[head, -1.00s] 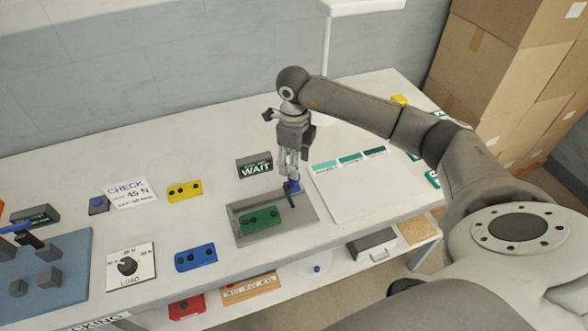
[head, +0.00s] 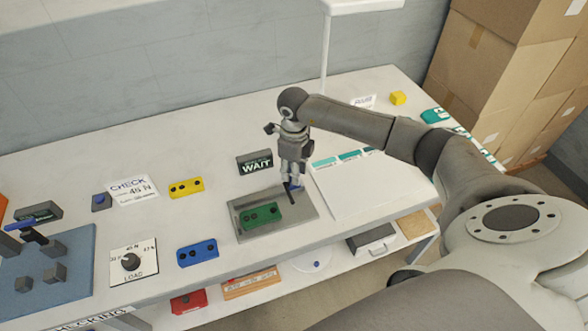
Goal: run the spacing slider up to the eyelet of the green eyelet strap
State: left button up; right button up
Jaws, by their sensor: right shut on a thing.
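The green eyelet strap (head: 262,215) lies in the grey tray (head: 240,233) near the table's front edge. Dark round spots show on its top. My right gripper (head: 291,184) points down over the tray's right part and is shut on the spacing slider (head: 296,187), a small blue piece mostly hidden by the fingers. A dark pointer-like part (head: 291,198) sticks out below it. The slider is to the right of the strap; I cannot tell if it touches the tray. My left gripper is not in view.
A white board with teal tabs (head: 372,190) lies to the right. Yellow (head: 186,187) and blue (head: 197,252) straps and a LOAD dial (head: 131,262) lie to the left. Boxes (head: 500,70) stand at the back right.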

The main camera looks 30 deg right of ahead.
jog(key=a+b, duration=0.1)
jog(key=a, duration=0.2)
jog(key=w+a+b, duration=0.1)
jog(key=a, duration=0.2)
jog(key=w+a+b, duration=0.1)
jog(key=a+b, duration=0.1)
jog(key=a, duration=0.2)
jog(key=shift+w+f, duration=0.1)
jog(key=shift+w, duration=0.15)
jog(key=shift+a, duration=0.5)
jog(key=shift+d, duration=0.1)
jog(key=o, duration=0.9)
jog(key=shift+w+a, duration=0.1)
jog(key=shift+a, duration=0.15)
jog(key=shift+d+r, duration=0.15)
jog(key=shift+r, duration=0.05)
